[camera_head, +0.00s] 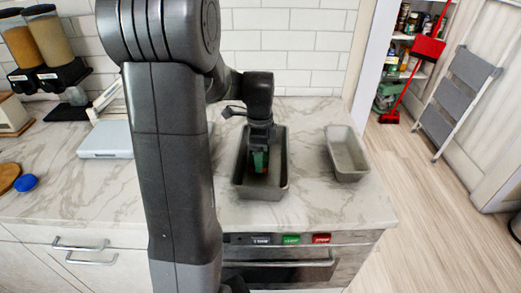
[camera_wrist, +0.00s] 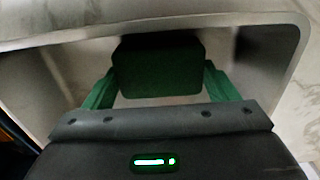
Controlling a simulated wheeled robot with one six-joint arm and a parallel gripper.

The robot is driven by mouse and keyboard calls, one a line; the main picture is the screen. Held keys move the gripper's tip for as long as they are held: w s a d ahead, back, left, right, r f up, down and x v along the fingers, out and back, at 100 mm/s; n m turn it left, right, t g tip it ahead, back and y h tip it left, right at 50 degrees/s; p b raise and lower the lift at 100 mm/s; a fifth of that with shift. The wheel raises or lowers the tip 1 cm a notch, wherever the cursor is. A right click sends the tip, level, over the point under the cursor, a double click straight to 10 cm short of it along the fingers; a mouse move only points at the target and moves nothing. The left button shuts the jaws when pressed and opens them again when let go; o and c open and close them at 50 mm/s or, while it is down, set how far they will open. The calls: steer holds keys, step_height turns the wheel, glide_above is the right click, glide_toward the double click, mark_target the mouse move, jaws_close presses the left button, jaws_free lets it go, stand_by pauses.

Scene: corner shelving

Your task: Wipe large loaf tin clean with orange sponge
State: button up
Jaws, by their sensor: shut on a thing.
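The large loaf tin (camera_head: 262,193) is dark grey and stands on the marble counter in the head view. Its wall and rim fill much of the wrist view (camera_wrist: 284,38). My gripper (camera_head: 259,165) points down inside the tin. In the wrist view its green fingers are shut on the sponge (camera_wrist: 158,68), which shows a dark green face there. Little of the sponge's orange shows. Whether the sponge touches the tin's floor is hard to tell.
A smaller grey tin (camera_head: 346,172) stands to the right on the marble counter (camera_head: 310,205). A white scale (camera_head: 105,142), a blue object (camera_head: 25,182) and grain dispensers (camera_head: 55,50) are at the left. My arm hides the middle counter. An oven front (camera_head: 285,255) lies below.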

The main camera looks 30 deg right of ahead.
steer(key=shift+s+a+b, duration=0.1)
steer(key=shift+s+a, duration=0.5)
steer(key=shift+s, duration=0.35)
steer(key=shift+s+a+b, duration=0.1)
steer(key=shift+s+a, duration=0.55)
steer(key=shift+s, duration=0.3)
steer(key=shift+s+a+b, duration=0.1)
steer(key=shift+s+a, duration=0.5)
steer(key=shift+s, duration=0.35)
steer(key=shift+s, duration=0.15)
